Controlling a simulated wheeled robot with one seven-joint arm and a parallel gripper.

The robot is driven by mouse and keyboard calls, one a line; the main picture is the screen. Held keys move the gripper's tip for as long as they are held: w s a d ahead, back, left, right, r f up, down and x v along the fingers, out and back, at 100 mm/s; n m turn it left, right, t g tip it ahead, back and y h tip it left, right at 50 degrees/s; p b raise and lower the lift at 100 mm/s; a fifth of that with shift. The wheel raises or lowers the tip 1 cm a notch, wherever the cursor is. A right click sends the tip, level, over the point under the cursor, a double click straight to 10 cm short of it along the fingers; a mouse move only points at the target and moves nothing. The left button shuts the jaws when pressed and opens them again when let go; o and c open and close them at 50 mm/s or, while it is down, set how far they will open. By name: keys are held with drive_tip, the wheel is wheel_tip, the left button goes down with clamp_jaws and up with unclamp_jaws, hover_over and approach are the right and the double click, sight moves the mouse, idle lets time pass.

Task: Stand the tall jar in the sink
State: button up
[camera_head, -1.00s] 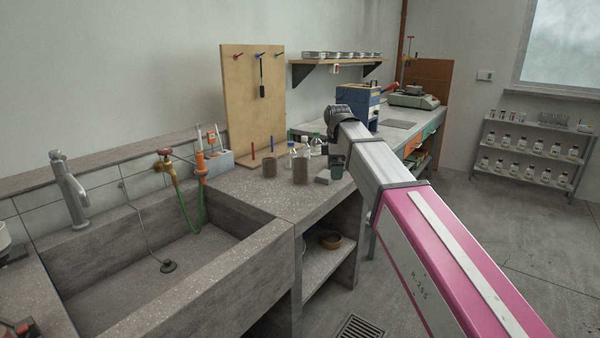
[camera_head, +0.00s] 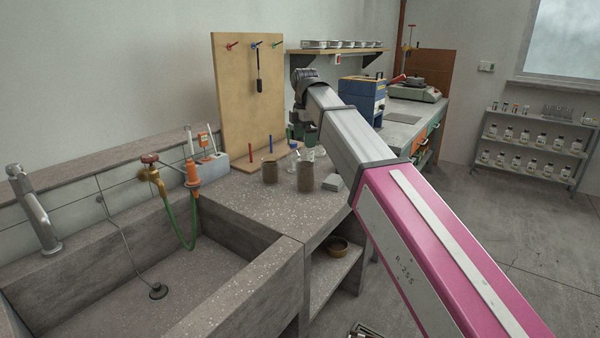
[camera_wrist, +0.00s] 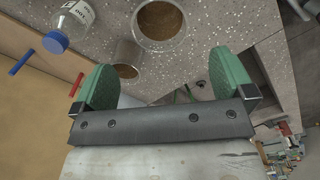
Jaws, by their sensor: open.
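Two brown-filled clear jars stand upright on the bench right of the sink (camera_head: 250,312). The right jar (camera_head: 305,177) looks taller than the left jar (camera_head: 270,171). In the wrist view the larger round mouth, seemingly the taller jar (camera_wrist: 162,24), lies beyond the fingertips; the smaller jar (camera_wrist: 126,58) is beside it. My gripper (camera_wrist: 160,65) is open with two green fingers and nothing between them. In the head view my gripper (camera_head: 306,138) is above and behind the jars, partly hidden by my arm. The sink's visible floor holds only a drain plug on a chain.
A blue-capped bottle (camera_wrist: 55,42) stands near the pegboard (camera_head: 235,100), behind the jars. A grey block (camera_head: 333,183) lies right of them. A tap (camera_head: 38,215) and a green hose (camera_head: 180,240) overhang the sink. A bowl (camera_head: 338,246) is on the lower shelf.

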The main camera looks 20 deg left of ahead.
sight(305, 164)
wheel_tip(305, 164, down, 11)
drive_tip(key=shift+r, duration=0.1)
drive_tip(key=c, duration=1.1)
drive_tip(key=shift+r, duration=0.15)
